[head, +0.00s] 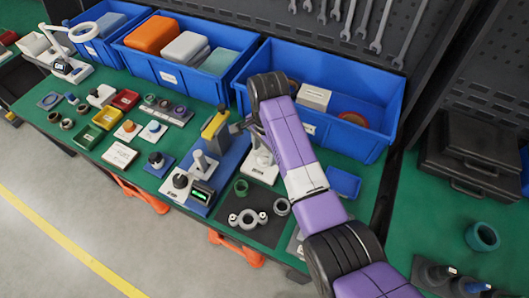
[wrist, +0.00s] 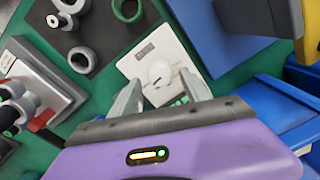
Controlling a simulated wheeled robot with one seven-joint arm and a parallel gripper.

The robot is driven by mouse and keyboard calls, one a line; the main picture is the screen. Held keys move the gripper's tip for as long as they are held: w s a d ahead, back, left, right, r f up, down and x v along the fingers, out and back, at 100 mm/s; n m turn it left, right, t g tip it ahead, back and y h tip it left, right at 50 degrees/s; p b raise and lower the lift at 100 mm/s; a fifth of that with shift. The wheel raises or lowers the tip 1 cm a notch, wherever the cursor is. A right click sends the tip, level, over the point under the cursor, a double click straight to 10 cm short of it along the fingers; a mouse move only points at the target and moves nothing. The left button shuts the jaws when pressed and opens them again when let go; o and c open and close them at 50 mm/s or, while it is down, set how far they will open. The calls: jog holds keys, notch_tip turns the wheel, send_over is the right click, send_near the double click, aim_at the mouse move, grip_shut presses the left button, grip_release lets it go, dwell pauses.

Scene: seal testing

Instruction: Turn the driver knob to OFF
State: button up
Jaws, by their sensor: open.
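A blue-based device (head: 226,168) stands on the green bench in the head view. It carries a dark round knob (head: 180,181) at its front left, beside a small lit green display (head: 203,194). I take this as the driver knob; its markings are too small to read. My gripper (wrist: 163,92) is open and empty, above a labelled white plate (wrist: 145,58) with a rounded white part between the fingertips. In the head view that white stand (head: 260,160) is right of the device; my arm partly hides my gripper.
Blue bins (head: 340,135) line the bench's back. A dark mat (head: 265,232) holds a green ring (head: 241,187) and a grey flange in front of the stand. Small knobs, trays and parts lie to the left.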

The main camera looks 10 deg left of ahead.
aim_at(264, 158)
jog(key=shift+f, duration=1.05)
grip_shut()
